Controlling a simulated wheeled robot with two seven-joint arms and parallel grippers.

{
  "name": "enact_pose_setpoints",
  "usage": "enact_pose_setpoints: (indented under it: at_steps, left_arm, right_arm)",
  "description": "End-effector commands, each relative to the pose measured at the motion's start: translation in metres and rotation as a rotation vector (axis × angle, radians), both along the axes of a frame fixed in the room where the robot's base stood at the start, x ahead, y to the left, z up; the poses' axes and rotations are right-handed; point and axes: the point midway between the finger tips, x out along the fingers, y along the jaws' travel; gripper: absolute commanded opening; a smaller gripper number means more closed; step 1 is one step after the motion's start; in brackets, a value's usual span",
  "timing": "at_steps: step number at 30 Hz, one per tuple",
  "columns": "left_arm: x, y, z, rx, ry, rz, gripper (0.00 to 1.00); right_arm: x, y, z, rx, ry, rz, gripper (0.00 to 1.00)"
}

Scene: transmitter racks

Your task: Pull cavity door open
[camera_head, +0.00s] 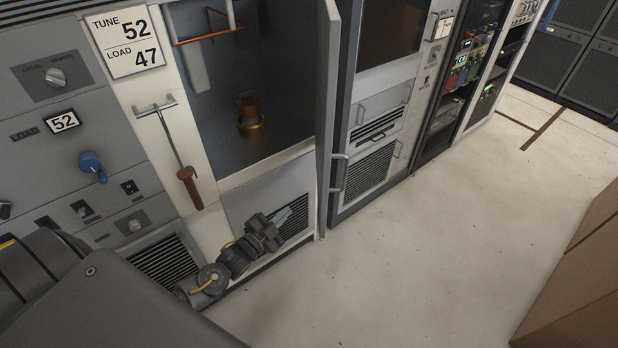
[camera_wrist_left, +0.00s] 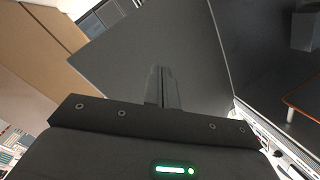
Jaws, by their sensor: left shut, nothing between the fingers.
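The cavity door (camera_head: 328,120) stands swung outward and shows nearly edge-on, with a pale handle (camera_head: 338,174) on its right side. The open cavity (camera_head: 262,110) shows a dark interior with a copper-coloured cylinder on a brass base. My left gripper (camera_head: 292,212) is low in front of the cabinet, left of the door, with its fingers pointing toward the door. In the left wrist view the closed, empty fingers (camera_wrist_left: 160,75) point at a large dark grey panel (camera_wrist_left: 150,45), which looks like the door's inner face. Contact cannot be told. My right gripper is out of view.
A red-handled hook rod (camera_head: 189,185) hangs from a bracket on the cabinet post left of the opening. Control panels with a blue knob (camera_head: 92,165) are further left. More racks (camera_head: 385,110) stand right of the door. Brown boxes (camera_head: 580,270) are at lower right; the floor between is clear.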

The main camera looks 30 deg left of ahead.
Motion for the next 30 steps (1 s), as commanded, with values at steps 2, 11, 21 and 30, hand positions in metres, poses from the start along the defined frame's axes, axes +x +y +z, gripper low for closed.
enact_pose_setpoints:
  at_steps: [2,11,21,30]
  left_arm:
    - [0.003,0.028,0.035,0.141,-0.108,-0.121,0.00]
    - [-0.026,0.051,0.159,0.556,-0.415,-0.637,0.00]
    - [-0.049,0.047,0.197,0.672,-0.493,-0.854,0.00]
    - [-0.041,0.034,0.200,0.669,-0.495,-0.848,0.00]
  right_arm:
    - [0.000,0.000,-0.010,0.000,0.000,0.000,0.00]
    - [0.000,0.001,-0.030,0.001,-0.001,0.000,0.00]
    - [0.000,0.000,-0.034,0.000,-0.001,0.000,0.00]
    - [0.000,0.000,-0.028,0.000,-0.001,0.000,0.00]
